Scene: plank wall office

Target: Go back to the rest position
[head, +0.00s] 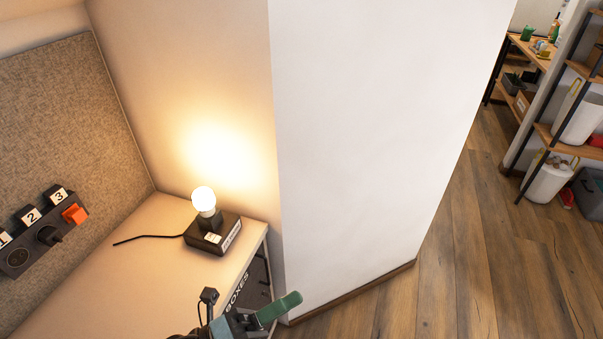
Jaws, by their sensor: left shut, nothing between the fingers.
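My left gripper (279,308) shows at the bottom centre of the head view, in front of the desk's front corner. Its green fingers are together and hold nothing. It is apart from the lamp and the desk top, as far as this view shows. My right gripper is not in view.
A lit bulb (203,198) stands on a dark box base (213,235) on the desk (150,262). A socket strip (42,240) with numbered tags and an orange plug (75,214) is at left. A white wall (370,130) stands centrally. Wooden floor (460,270) is clear at right, before shelves (566,143).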

